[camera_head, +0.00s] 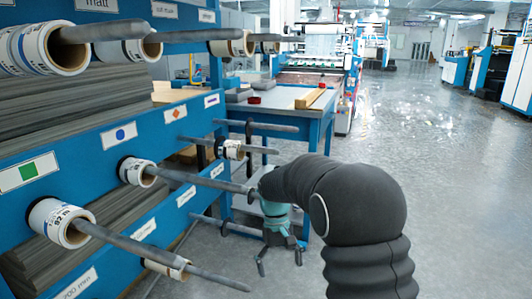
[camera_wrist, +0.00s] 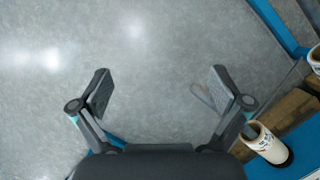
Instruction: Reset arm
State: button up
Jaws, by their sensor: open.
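My gripper (camera_head: 280,258) hangs from my dark, sleeved arm in the head view, in front of the blue rack and over the floor. The rack (camera_head: 85,135) on the left carries laminating rolls on grey rods. One roll (camera_head: 60,222) sits at the lower left, and another (camera_head: 137,172) sits on the rod behind it. A roll (camera_wrist: 268,143) also shows in the wrist view, right of the fingers and apart from them.
A blue table (camera_head: 285,97) with a wooden bar (camera_head: 310,98) stands behind my gripper. Rack rods (camera_head: 195,180) stick out toward my arm. A printing machine (camera_head: 320,55) stands at the back. The floor (camera_head: 455,160) on the right is clear.

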jog(key=s+d+r+m+t+y+p, duration=0.1)
jog(key=s+d+r+t, duration=0.1)
jog(key=s+d+r, duration=0.35)
jog(key=s+d+r+m+t+p, duration=0.1)
jog(key=s+d+r+t, duration=0.1)
jog(key=s+r, duration=0.55)
jog(key=s+d+r+m+t+p, duration=0.1)
jog(key=s+d+r+t, duration=0.1)
jog(key=s, duration=0.4)
jog(key=s+d+r+m+t+p, duration=0.1)
jog(key=s+d+r+t, duration=0.1)
jog(key=s, duration=0.4)
jog(key=shift+s+d+r+t, duration=0.2)
jog(key=shift+s+d+t, duration=0.2)
jog(key=shift+t, duration=0.1)
